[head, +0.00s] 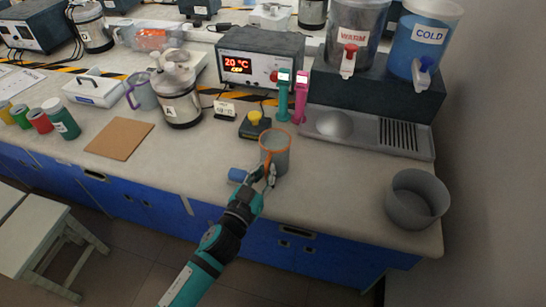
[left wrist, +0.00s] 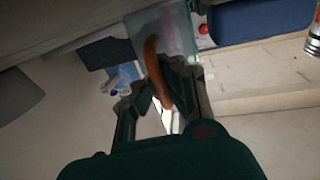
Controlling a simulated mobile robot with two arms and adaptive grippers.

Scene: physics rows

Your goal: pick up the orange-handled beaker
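The orange-handled beaker (head: 277,158) is a grey, see-through cup with an orange rim, upright at the counter's front edge in the head view. Its curved orange handle (left wrist: 154,68) shows in the left wrist view, with the pale beaker wall (left wrist: 178,32) behind it. My left gripper (head: 264,177) reaches the near side of the beaker. In the left wrist view the fingers of my left gripper (left wrist: 160,88) come together on both sides of the handle and look shut on it. Whether the beaker's base touches the counter is partly hidden. My right gripper is not in view.
A small blue cylinder (head: 238,175) lies just left of my left gripper. A black box with a yellow knob (head: 254,118) stands behind. A grey bowl (head: 416,198) stands at right, a cork mat (head: 119,138) at left. Counter between mat and beaker is mostly clear.

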